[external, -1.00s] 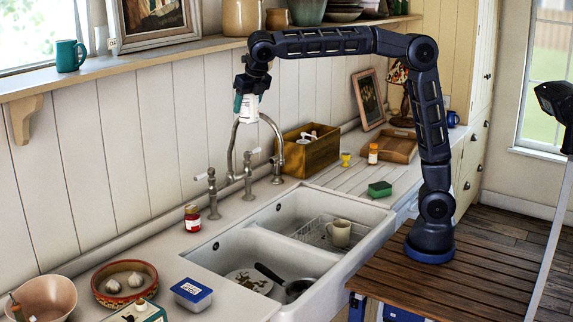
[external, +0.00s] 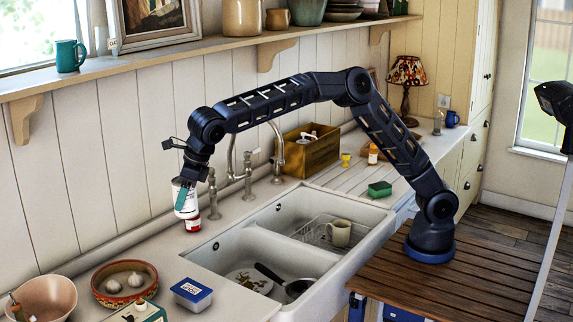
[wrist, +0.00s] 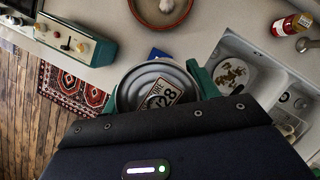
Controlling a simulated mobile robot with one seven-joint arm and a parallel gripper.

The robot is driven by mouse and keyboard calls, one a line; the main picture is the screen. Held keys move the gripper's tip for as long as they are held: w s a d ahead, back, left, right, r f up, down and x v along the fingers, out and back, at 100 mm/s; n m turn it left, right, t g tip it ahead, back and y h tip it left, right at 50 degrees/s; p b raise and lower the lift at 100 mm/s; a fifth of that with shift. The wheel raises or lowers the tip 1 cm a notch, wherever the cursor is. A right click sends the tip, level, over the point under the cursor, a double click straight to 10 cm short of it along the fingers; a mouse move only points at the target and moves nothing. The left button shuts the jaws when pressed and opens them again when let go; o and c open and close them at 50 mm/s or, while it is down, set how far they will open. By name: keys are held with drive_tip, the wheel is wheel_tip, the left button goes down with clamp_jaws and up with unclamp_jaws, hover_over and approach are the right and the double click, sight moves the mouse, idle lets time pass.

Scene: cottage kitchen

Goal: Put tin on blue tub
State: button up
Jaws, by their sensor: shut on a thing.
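My gripper (external: 182,198) is shut on a white tin (external: 190,207), with a teal finger across its side. In the wrist view the tin (wrist: 140,94) shows its round grey end and a label between the teal fingers. The tin is in the air, to the left of the tap in the external view. The blue tub (external: 191,291) is a small white box with a blue lid and a label, on the counter left of the sink. In the wrist view only a blue corner of the tub (wrist: 158,52) shows; the tin hides the rest.
A red jar (external: 193,224) stands on the counter and shows just below the tin in the external view. A patterned bowl (external: 125,284) with garlic and a green box (external: 140,312) flank the tub. The double sink (external: 235,252) holds a plate and a pan.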

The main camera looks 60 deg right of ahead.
drive_tip(key=s+a+f+n, duration=0.1)
drive_tip(key=s+a+f, duration=0.1)
drive_tip(key=a+f, duration=0.1)
hover_over(189, 289)
drive_tip(key=shift+f, duration=9.7)
drive_tip(key=shift+f, duration=0.1)
drive_tip(key=o, duration=1.2)
drive_tip(key=v, duration=1.2)
drive_tip(key=shift+d, duration=0.2)
drive_tip(key=shift+w, duration=0.2)
